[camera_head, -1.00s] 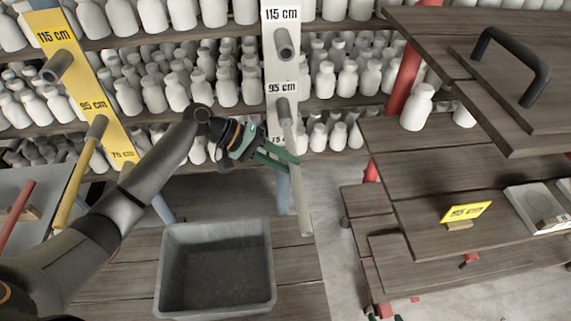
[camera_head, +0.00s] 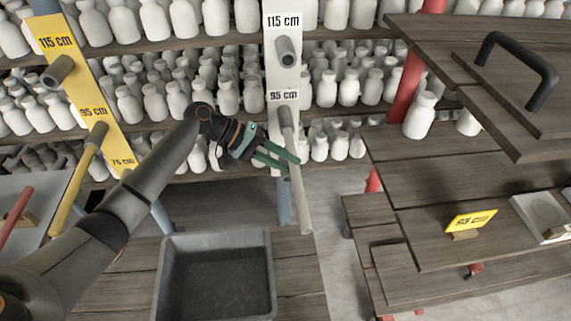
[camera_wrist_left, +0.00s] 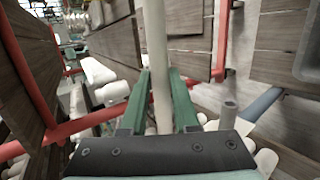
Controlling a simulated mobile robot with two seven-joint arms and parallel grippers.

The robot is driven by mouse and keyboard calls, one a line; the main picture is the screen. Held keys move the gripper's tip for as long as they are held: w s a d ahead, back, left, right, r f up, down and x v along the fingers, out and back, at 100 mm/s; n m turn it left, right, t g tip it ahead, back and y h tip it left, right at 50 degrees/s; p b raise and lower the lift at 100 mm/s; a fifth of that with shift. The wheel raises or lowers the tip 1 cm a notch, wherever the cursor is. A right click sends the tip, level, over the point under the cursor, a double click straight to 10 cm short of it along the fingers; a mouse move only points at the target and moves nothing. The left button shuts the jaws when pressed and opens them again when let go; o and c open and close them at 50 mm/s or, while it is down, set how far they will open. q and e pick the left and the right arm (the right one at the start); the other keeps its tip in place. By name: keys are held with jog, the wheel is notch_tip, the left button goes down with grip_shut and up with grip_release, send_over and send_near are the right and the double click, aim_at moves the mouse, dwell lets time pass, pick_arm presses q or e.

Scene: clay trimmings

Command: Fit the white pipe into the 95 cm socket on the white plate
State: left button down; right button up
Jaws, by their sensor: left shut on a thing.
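The white plate (camera_head: 282,75) stands upright on the shelves, with 115 cm and 95 cm labels. The long pale pipe (camera_head: 298,190) slants down from its 95 cm socket (camera_head: 285,113). The pipe's upper end meets the socket; how deep it sits, I cannot tell. My left gripper (camera_head: 284,160), with green fingers, is shut on the pipe below the socket. In the left wrist view the pipe (camera_wrist_left: 155,50) runs between both fingers (camera_wrist_left: 160,100). The pipe's lower end hangs free above the floor. My right gripper is not in view.
A yellow plate (camera_head: 82,85) at left has its own sockets and a yellow pipe (camera_head: 75,195). A grey bin (camera_head: 165,270) stands below my left arm. White bottles (camera_head: 225,98) fill the shelves behind.

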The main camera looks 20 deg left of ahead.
pick_arm(q)
jog(key=shift+w+a+b, duration=0.3)
jog(key=shift+w+b, duration=0.25)
jog(key=shift+w, duration=0.15)
jog(key=shift+w+a+b, duration=0.25)
jog(key=shift+w+b, duration=0.3)
jog(key=shift+w, duration=0.15)
jog(key=shift+w+a+b, duration=0.3)
jog(key=shift+w+b, duration=0.25)
jog(key=shift+w, duration=0.15)
jog(key=c, duration=0.6)
grip_release()
jog(key=shift+a, duration=0.1)
jog(key=b+v, duration=0.1)
jog(key=v, duration=1.1)
jog(key=shift+s+a+r, duration=0.15)
